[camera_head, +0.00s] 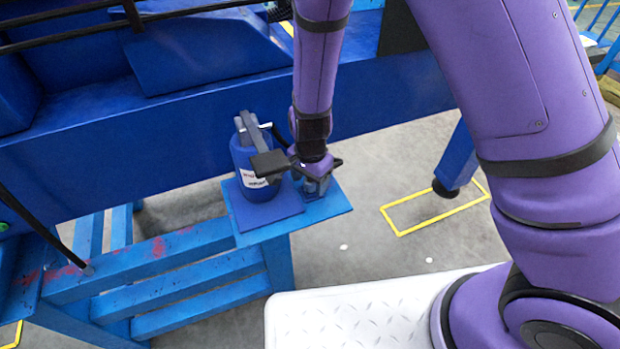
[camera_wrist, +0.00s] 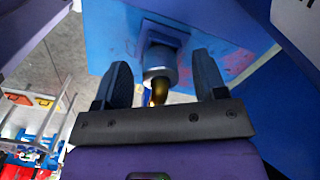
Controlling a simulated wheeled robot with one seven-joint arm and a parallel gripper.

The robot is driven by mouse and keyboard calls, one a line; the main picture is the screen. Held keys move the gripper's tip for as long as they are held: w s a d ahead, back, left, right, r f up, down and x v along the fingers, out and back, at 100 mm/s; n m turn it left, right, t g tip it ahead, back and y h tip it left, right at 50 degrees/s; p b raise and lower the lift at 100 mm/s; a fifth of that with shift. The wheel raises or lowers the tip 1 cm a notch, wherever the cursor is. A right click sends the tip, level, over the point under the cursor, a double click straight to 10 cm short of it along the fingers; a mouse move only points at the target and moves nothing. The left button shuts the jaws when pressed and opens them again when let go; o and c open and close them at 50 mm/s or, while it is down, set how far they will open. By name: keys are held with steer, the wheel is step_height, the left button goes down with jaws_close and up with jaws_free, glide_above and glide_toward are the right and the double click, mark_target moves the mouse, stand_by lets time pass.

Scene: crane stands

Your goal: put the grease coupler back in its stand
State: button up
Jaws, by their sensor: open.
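The grease coupler (camera_wrist: 160,64), a grey cylinder with a brass-coloured end, is between my fingers in the wrist view. It lines up with a small blue block, the stand (camera_wrist: 163,34), on the blue plate. It appears to meet the block, but how deep it sits cannot be told. My gripper (camera_wrist: 162,72) is open, with a finger on each side of the coupler and visible gaps. In the head view my gripper (camera_head: 314,181) is low over the plate's right part and hides most of the stand and coupler.
A blue canister (camera_head: 254,165) with a grey top and white label stands on the plate (camera_head: 244,232), close left of my gripper. A large blue beam (camera_head: 150,155) runs behind. Open floor (camera_head: 360,240) lies right of the plate.

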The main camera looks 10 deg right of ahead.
steer(key=shift+r, duration=2.5)
steer(key=shift+f, duration=0.1)
